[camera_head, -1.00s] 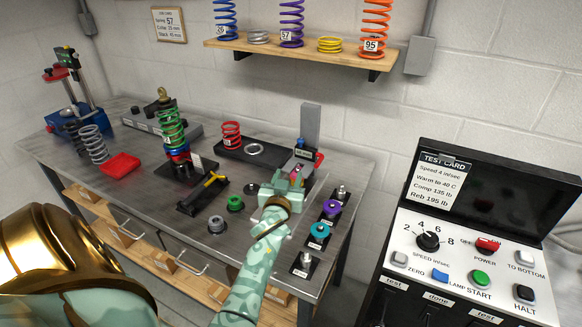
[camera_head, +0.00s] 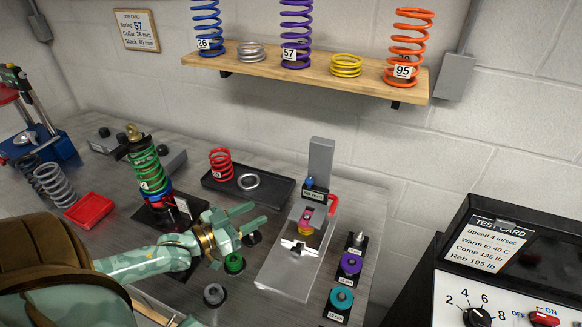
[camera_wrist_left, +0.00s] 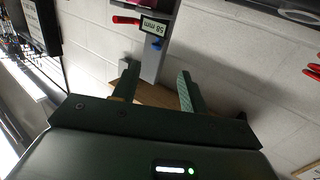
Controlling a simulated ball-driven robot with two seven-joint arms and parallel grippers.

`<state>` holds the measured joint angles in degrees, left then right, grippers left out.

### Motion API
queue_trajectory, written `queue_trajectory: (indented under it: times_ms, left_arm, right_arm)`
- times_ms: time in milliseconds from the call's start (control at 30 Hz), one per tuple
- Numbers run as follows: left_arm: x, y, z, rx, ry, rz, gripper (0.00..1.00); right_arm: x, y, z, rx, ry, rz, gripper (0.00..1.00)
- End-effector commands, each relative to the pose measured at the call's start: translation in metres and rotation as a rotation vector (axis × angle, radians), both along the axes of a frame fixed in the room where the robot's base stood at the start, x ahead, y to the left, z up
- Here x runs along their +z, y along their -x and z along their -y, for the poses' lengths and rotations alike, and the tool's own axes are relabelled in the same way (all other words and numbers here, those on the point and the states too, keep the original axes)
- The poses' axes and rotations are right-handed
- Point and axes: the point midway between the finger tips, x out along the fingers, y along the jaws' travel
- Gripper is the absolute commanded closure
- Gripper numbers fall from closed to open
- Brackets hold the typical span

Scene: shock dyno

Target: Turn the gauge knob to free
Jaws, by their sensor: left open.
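The gauge (camera_head: 319,160) is a grey upright on a pale base plate, with a small display. Its blue knob (camera_head: 308,183) sits at the display's top edge. In the left wrist view the display (camera_wrist_left: 155,28) reads 58 mm and the blue knob (camera_wrist_left: 157,43) shows beside it, beyond the fingers. My left gripper (camera_head: 255,216) is open and empty, left of the gauge and apart from it, its fingers pointing toward it. The wrist view shows the two spread fingers (camera_wrist_left: 158,88) with nothing between them. My right gripper is out of view.
A black tray (camera_head: 280,190) with a red spring (camera_head: 221,165) lies behind my gripper. A green spring shock (camera_head: 150,170) stands to the left. Purple (camera_head: 350,264) and teal (camera_head: 341,298) parts stand right of the gauge. A control box (camera_head: 520,225) is at far right.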

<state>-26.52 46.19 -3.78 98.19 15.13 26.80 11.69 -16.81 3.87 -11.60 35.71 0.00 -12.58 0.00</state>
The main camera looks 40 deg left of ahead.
Motion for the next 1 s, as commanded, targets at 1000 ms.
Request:
queue_trajectory:
  times_ms: [1000]
  left_arm:
    - [0.009,-0.156,0.044,0.010,0.005,0.050,0.57]
  right_arm:
    - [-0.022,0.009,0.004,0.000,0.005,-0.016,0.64]
